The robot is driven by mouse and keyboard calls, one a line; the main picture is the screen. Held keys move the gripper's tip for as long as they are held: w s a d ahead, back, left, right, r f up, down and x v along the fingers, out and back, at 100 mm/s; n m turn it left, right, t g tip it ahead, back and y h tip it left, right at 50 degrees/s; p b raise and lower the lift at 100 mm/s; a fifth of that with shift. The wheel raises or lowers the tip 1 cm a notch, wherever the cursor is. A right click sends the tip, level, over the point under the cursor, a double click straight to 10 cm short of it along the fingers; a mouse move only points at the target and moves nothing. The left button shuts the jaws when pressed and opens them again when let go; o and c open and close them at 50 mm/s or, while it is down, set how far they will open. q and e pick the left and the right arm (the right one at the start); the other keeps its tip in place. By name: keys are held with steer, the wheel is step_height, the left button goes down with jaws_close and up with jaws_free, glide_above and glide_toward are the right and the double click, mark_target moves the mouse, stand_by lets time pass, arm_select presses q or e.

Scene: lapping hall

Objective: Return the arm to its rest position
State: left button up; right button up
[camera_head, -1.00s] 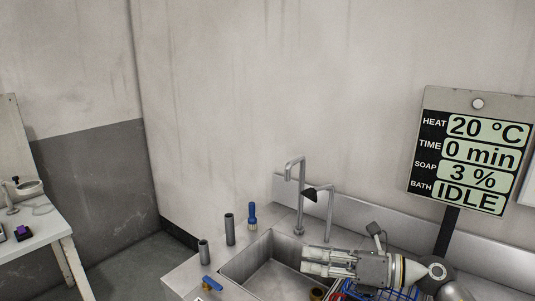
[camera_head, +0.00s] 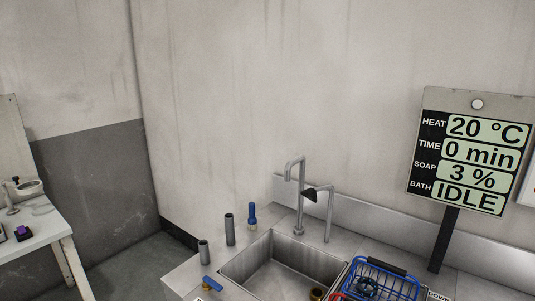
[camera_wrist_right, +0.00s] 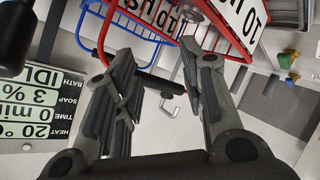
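My right gripper (camera_wrist_right: 157,65) shows in the right wrist view. Its two fingers stand apart with nothing held between them, so it is open. Beyond the fingers, the blue wire basket (camera_wrist_right: 87,48) and red-edged signs with black lettering (camera_wrist_right: 245,22) are visible. The right arm and gripper do not show in the head view. My left gripper is in neither current view.
The sink (camera_head: 240,272) has taps (camera_head: 299,200) behind it. The blue basket (camera_head: 352,281) stands right of it. Grey cylinders (camera_head: 229,230) and a blue-handled tool (camera_head: 252,215) stand to its left. The display post (camera_head: 443,240) rises at the right.

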steer(key=s+a+f+m+g+y, duration=0.15)
steer(key=s+f+g, duration=0.3)
steer(key=s, duration=0.55)
steer(key=s+a+f+m+g+y, duration=0.15)
steer(key=s+f+g, duration=0.35)
steer(key=s, duration=0.5)
step_height(320, 180, down, 28)
steer(key=s, duration=0.2)
steer(key=s+d+f+g+h, duration=0.1)
steer(key=s+d+f+g, duration=0.1)
steer(key=s+f, duration=1.3)
steer(key=shift+s, duration=0.85)
